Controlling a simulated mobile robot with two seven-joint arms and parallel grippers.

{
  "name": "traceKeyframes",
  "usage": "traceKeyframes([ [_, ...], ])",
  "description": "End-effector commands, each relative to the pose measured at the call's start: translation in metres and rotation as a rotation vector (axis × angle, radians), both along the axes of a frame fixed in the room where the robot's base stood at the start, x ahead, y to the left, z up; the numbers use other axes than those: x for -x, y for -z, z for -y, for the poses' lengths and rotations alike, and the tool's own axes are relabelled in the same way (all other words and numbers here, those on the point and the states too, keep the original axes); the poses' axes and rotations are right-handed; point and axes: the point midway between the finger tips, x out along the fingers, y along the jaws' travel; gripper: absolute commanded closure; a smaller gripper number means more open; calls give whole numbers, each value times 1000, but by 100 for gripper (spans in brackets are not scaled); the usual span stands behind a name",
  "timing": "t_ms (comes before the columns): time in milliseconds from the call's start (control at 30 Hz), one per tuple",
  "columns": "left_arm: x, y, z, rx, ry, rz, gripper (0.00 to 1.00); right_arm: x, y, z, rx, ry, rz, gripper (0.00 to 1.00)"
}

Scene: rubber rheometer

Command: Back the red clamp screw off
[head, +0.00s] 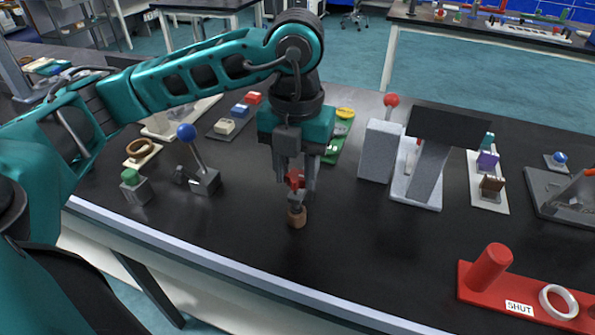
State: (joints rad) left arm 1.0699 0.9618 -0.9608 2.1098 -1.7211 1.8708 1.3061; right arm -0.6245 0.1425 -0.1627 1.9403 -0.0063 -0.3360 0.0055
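The red clamp screw (295,178) stands upright on a small grey clamp above a brown cylindrical piece (297,217) on the black bench. My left gripper (296,186) points straight down over it. Its two fingers come down on either side of the red screw head. I cannot tell whether the fingers press on the head or leave a small gap. My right gripper is not in view.
A blue-knobbed lever (187,133) and a green button box (131,177) stand to the left. A grey block (380,150) and a dark-topped stand (431,165) are to the right. A red base marked SHUT (470,282) lies at front right. Bench in front is clear.

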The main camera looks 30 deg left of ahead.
Motion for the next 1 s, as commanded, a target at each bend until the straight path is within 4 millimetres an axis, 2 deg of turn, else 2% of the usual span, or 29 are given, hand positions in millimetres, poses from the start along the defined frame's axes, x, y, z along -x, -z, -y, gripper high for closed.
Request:
traceKeyframes([
  [33,0,0,0,0,1,-1,57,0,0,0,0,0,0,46],
  [167,0,0,0,0,2,0,47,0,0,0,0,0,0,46],
  [467,0,0,0,0,7,1,47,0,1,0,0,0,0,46],
  [567,0,2,0,0,70,2,47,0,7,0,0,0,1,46],
  [800,0,2,0,1,348,2,47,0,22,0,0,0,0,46],
  [1000,0,1,0,0,446,1,47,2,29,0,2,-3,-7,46],
])
